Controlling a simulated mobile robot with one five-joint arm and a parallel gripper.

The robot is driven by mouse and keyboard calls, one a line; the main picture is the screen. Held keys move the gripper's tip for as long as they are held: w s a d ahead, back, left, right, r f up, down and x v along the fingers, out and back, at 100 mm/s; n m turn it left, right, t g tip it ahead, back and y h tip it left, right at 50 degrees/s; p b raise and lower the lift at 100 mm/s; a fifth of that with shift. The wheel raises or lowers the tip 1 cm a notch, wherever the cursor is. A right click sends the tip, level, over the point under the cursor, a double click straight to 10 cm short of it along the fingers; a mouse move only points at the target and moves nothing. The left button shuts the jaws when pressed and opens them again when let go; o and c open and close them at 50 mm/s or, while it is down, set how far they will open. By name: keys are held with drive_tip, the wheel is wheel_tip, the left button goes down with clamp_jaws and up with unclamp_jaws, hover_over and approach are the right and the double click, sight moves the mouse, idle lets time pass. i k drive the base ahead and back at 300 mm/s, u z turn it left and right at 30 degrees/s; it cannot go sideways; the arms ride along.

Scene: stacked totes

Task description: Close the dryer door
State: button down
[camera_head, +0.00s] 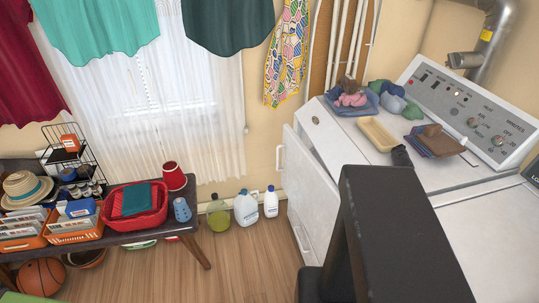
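The white dryer (436,172) stands at the right, with its slanted control panel (465,112) at the back. A white door panel (306,190) with a white handle (280,158) stands out at the dryer's left-facing front and looks ajar. How far it is open is hard to tell, and my dark arm part (395,235) covers much of the dryer's front. I cannot make out my gripper or its fingers. A small dark shape (402,156) shows just beyond the arm part, and I cannot tell what it is.
Folded clothes (352,98) and a tan tray (378,134) lie on the dryer top. Bottles (246,207) stand on the floor by the wall. A dark bench (140,236) with baskets is at the left. The wooden floor between bench and dryer is clear.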

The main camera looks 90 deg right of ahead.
sight(314, 195)
drive_tip(key=u, duration=0.1)
drive_tip(key=k, duration=0.4)
drive_tip(key=z, duration=1.05)
drive_tip(key=i, duration=0.5)
drive_tip(key=u, duration=0.2)
